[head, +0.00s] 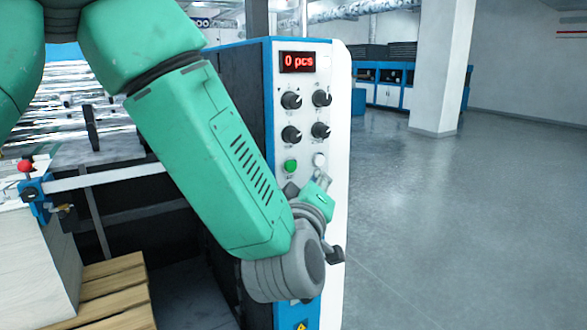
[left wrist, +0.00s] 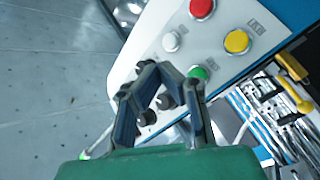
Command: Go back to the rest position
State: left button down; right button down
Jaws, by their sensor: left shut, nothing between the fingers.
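My left arm crosses the head view from the top left. Its gripper (head: 291,190) is small there, just below the green button (head: 290,166) on the machine's control panel (head: 337,110). In the left wrist view the dark fingers (left wrist: 168,76) are shut and empty, in front of the panel close to the green button (left wrist: 198,73). Whether they touch the panel is unclear. A white button (left wrist: 171,41), a red button (left wrist: 202,8) and a yellow button (left wrist: 237,41) are also there. My right gripper is not in view.
The panel has several black knobs (head: 291,100) and a display (head: 299,62) reading "0 pcs". A wooden pallet (head: 115,285) and a white stack (head: 35,260) stand at lower left. Open floor (head: 460,220) lies to the right, with a pillar (head: 442,70) behind.

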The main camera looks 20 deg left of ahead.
pick_arm(q)
jog(key=shift+f, duration=0.1)
dwell(0.3)
jog(key=s+a+f+m+g+h+b, duration=0.1)
jog(key=s+a+f+m+g+b, duration=0.2)
jog(key=f, duration=0.8)
jog(key=s+f+m+g+h, duration=0.1)
jog(key=s+f+m+g, duration=0.2)
jog(key=f, duration=0.9)
jog(key=s+a+f+m+g+h+b, duration=0.1)
jog(key=s+a+f+g+b, duration=0.3)
jog(key=f, duration=0.7)
jog(key=s+a+f+m+g, duration=0.2)
jog(key=s+a+f+g, duration=0.1)
jog(key=s+f, duration=0.6)
jog(key=s+a+f+m+g+y+b, duration=0.1)
jog(key=s+a+f+m+g, duration=0.1)
jog(key=s+f+g, duration=0.3)
jog(key=s+a+f, duration=0.1)
jog(key=s+f, duration=0.3)
jog(key=s, duration=0.7)
jog(key=shift+f+m, duration=0.15)
jog(key=shift+m, duration=0.15)
